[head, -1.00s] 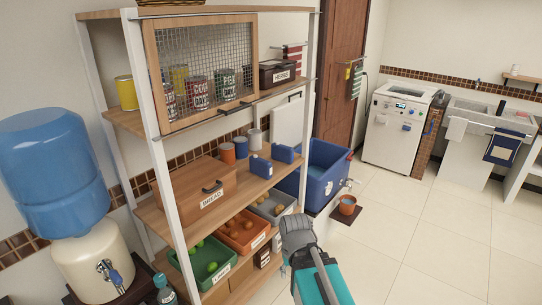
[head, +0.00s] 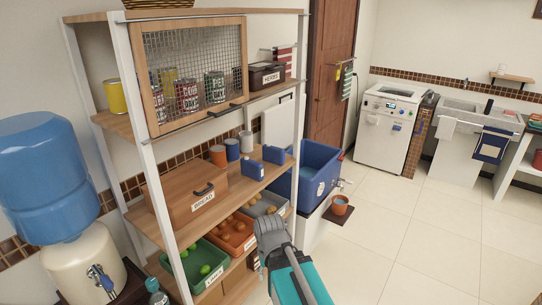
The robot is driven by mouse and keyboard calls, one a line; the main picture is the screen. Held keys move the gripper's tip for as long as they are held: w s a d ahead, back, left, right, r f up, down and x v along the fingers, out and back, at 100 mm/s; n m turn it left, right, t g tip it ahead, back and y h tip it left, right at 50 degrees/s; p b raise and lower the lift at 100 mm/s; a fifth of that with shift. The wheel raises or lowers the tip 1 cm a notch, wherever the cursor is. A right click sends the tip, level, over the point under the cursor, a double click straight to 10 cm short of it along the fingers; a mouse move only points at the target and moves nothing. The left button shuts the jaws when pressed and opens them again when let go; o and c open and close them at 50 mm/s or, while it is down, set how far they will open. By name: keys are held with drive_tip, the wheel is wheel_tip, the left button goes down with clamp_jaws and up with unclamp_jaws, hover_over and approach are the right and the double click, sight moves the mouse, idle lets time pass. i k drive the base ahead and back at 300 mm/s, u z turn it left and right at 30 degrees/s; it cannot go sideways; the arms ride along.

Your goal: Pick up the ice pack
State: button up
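No ice pack can be told for sure. My gripper (head: 272,232) is seen from behind, beside the shelf's front right post and near the lower bins. Its fingers are hidden.
The wooden shelf (head: 168,222) holds a bread box (head: 186,193), green (head: 201,267) and orange (head: 232,238) bins, and cans. A water dispenser (head: 48,180) stands at left. The tiled floor at right is clear.

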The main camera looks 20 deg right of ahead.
sight(272, 154)
drive_tip(key=u, duration=0.05)
drive_tip(key=i, duration=0.95)
drive_tip(key=z, duration=0.05)
